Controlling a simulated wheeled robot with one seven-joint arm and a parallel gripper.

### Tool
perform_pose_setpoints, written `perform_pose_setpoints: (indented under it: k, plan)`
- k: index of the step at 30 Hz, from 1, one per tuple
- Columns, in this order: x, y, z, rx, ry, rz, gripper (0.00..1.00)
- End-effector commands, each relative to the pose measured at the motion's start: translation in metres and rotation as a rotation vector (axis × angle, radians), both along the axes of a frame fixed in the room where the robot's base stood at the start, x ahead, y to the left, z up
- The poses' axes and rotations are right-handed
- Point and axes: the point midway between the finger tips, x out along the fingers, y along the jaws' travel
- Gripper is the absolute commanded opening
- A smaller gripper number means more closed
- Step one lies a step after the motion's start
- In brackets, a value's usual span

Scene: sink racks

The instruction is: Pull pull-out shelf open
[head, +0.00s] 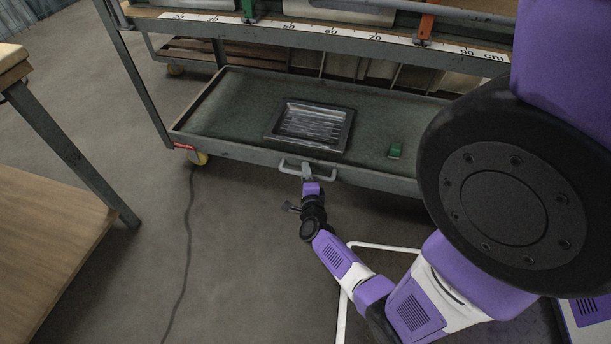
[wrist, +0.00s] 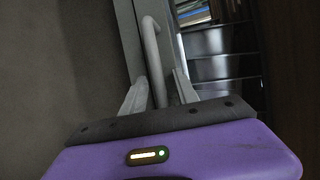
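The pull-out shelf (head: 235,150) is the low grey-green tray at the bottom of a metal rack. A pale bar handle (head: 291,164) is fixed to the middle of its front edge, and shows in the wrist view (wrist: 151,50). My gripper (head: 307,172) is at this handle. In the wrist view, my gripper (wrist: 161,82) has its two pale fingers apart, with the handle bar between them. A gap shows between the bar and the right finger; contact with the left finger is unclear.
An upper rack edge with a centimetre scale (head: 330,34) runs above. A wooden table (head: 50,230) stands at left. The floor (head: 240,260) before the shelf is mostly clear, with a cable (head: 187,250).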

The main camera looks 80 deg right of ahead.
Motion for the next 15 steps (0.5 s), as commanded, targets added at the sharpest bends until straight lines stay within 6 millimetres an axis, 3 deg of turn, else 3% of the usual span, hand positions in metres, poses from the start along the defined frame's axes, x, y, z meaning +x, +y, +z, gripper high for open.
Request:
perform_pose_setpoints:
  k: [3,9,15]
  plan:
    - [-0.0001,0.0003,0.0001,0.000,0.000,0.000,0.34]
    - [0.0000,0.0005,0.0000,0.000,0.000,0.000,0.00]
    - [0.0000,0.0007,-0.0001,0.001,0.000,0.001,0.00]
